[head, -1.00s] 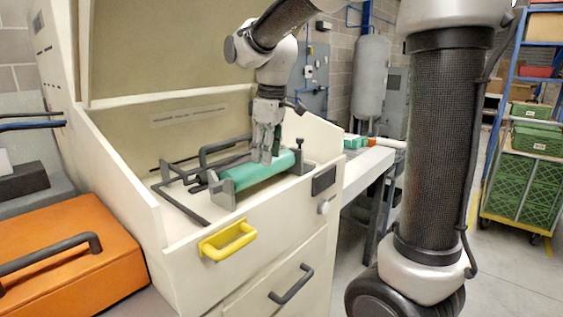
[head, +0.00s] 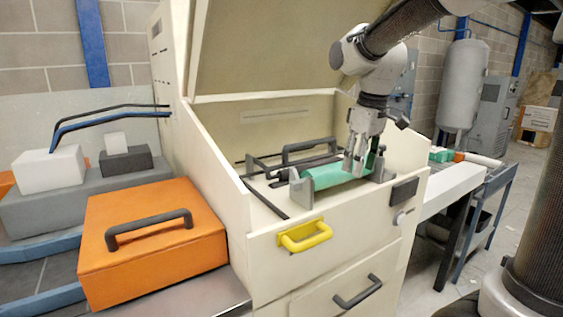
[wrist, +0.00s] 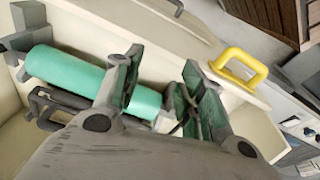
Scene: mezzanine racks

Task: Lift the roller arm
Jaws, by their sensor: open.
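A green roller (head: 330,174) lies between dark brackets inside the open cream machine. A dark bar frame with a raised handle (head: 310,146) stands behind it; I cannot tell which parts make up the roller arm. My gripper (head: 354,170) is open and points down at the right part of the roller. In the wrist view, the roller (wrist: 65,70) runs behind the left finger, and its end shows between the spread fingers (wrist: 163,65). Nothing is held. Whether a finger touches the roller is unclear. The dark frame (wrist: 50,108) is partly hidden by my gripper.
A yellow handle (head: 305,236) sticks out from the machine's front wall (head: 340,240). The raised lid (head: 270,45) stands behind. An orange case (head: 150,260) with a dark handle sits at left. A low conveyor table (head: 460,190) stands at right.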

